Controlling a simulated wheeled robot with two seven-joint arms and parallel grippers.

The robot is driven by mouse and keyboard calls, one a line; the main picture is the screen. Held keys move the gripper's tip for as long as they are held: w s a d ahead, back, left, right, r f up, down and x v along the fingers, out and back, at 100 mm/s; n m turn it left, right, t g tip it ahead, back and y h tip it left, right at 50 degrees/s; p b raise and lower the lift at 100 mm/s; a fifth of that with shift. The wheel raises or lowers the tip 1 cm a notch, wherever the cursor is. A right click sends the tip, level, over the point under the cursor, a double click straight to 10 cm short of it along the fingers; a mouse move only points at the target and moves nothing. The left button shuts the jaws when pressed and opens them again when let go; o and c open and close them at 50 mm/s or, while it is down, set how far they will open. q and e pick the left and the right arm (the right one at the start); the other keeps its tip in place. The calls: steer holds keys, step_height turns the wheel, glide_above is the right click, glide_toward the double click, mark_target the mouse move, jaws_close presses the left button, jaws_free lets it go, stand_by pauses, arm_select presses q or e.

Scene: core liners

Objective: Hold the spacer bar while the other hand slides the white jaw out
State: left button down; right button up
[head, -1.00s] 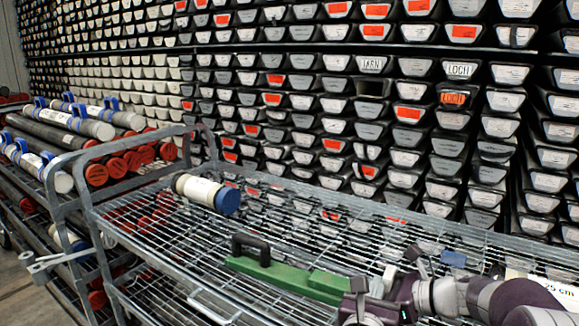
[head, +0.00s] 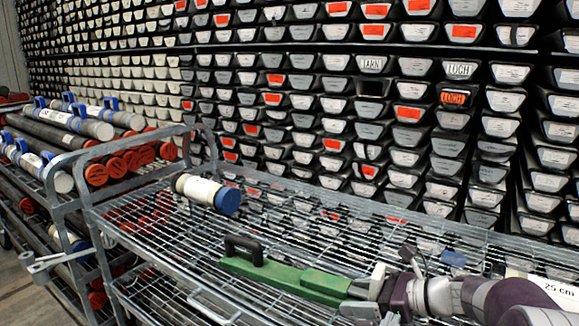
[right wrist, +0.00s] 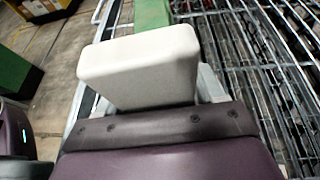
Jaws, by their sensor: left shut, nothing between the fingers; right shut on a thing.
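The green spacer bar (head: 300,281), with a black handle (head: 243,248), lies along the wire shelf. It also shows at the top of the right wrist view (right wrist: 152,12). The white jaw (right wrist: 140,65) is a pale block close in front of my right palm. In the head view it shows small (head: 377,279) at the bar's right end. My left gripper cannot be made out apart from the purple and grey arm parts at the lower right.
A core tube with a blue cap (head: 228,201) lies on the cart's shelf (head: 180,245) at the back left. Red-capped tubes (head: 97,174) fill a rack at the left. A wall of core trays (head: 330,110) stands behind. The shelf's middle is mostly clear.

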steer(key=shift+r, duration=0.1)
arm_select(q)
steer(key=shift+a, duration=0.1)
arm_select(e)
steer(key=o, duration=1.6)
arm_select(q)
steer(key=shift+w, duration=0.1)
arm_select(e)
steer(key=v, duration=1.1)
steer(key=shift+s+d+r, duration=0.15)
steer(key=shift+d, duration=0.2)
steer(key=shift+s+d, duration=0.1)
arm_select(q)
steer(key=shift+r, duration=0.15)
arm_select(e)
steer(key=shift+r, duration=0.1)
